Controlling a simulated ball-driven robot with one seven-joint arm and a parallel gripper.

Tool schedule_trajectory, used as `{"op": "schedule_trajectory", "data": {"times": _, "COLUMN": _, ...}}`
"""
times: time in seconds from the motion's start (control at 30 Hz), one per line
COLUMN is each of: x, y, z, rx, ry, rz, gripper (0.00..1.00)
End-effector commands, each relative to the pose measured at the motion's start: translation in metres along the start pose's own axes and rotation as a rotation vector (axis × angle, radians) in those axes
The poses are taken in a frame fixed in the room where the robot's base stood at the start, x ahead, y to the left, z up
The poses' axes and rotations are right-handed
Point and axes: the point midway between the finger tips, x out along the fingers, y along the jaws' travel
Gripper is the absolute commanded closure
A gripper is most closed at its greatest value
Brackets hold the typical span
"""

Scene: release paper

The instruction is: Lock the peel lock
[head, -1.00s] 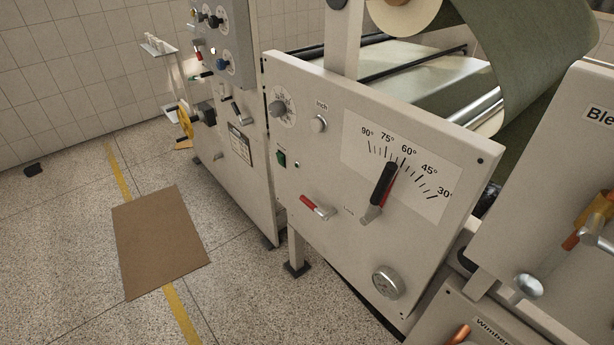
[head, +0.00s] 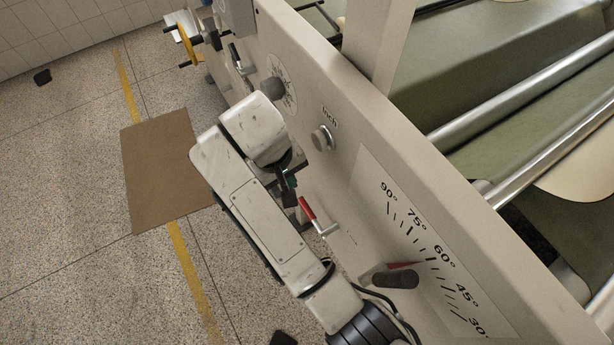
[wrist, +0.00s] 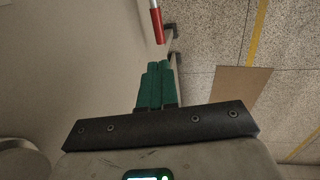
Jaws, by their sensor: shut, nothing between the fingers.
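The small lever with a red grip (head: 308,209), which I take for the peel lock, sticks out from the cream machine panel (head: 345,135). Its metal end is at the panel. In the wrist view the red grip (wrist: 157,24) hangs just beyond my fingertips, with a visible gap. My gripper (head: 290,188) is beside the panel, just up and left of the lever in the head view, partly hidden by my wrist. Its green fingers (wrist: 158,66) are together in the wrist view, with nothing between them.
A larger dark-handled lever (head: 395,279) with a red pointer sits by the angle scale (head: 420,240), near 60°. A round knob (head: 321,138) and a dial (head: 273,88) are higher on the panel. A brown mat (head: 160,170) lies on open floor to the left.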

Motion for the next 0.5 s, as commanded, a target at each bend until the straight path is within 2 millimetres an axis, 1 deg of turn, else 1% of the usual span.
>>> {"op": "schedule_trajectory", "data": {"times": 0.33, "x": 0.000, "y": -0.001, "z": -0.001, "rx": -0.002, "ry": 0.000, "rz": 0.001, "gripper": 1.00}}
{"op": "schedule_trajectory", "data": {"times": 0.5, "x": 0.009, "y": -0.001, "z": -0.001, "rx": -0.001, "ry": 0.000, "rz": 0.001, "gripper": 1.00}}
